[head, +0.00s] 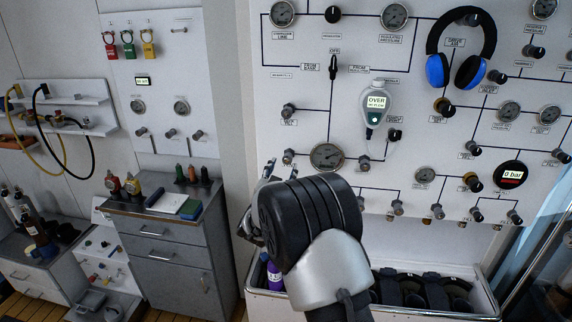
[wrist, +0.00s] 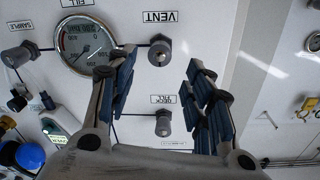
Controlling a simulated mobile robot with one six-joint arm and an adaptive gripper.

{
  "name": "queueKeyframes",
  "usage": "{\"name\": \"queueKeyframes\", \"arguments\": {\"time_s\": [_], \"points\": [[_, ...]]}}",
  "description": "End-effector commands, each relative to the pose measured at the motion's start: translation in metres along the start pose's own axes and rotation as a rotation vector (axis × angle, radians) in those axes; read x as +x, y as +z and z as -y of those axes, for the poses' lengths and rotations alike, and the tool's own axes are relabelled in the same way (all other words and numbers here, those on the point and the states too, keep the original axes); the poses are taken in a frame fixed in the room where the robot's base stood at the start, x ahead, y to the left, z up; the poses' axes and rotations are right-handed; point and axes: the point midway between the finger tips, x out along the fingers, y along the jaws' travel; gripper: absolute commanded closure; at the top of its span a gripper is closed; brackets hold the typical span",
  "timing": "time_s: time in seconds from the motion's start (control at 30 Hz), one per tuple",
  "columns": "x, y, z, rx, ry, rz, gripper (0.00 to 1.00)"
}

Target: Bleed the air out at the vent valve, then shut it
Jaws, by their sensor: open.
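The vent valve is a small dark grey knob (wrist: 160,52) with a VENT label that shows upside down in the wrist view. It sits to the right of the large fill gauge (wrist: 85,45) there. In the head view the knob (head: 288,156) is just left of that gauge (head: 327,156). My gripper (wrist: 156,72) is open and empty, its two blue-padded fingers reaching toward the panel on either side of the knob's line. I see no contact with the knob. In the head view my gripper (head: 280,170) is partly hidden behind my own wrist.
Another grey knob (wrist: 163,122) shows between the fingers, nearer my palm in the wrist view. A handheld meter reading OVER (head: 376,103) hangs on the panel. Blue headphones (head: 462,48) hang at upper right. A bin (head: 470,305) stands below the panel, and a grey cabinet (head: 165,245) at left.

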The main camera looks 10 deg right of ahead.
Motion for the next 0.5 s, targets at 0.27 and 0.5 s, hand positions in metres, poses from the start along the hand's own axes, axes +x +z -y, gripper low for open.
{"name": "queueKeyframes", "arguments": {"time_s": [0.27,0.5], "points": [[0.048,0.001,0.000,0.001,0.001,0.000,0.53],[0.061,0.000,0.000,0.001,0.000,0.001,0.53]]}}
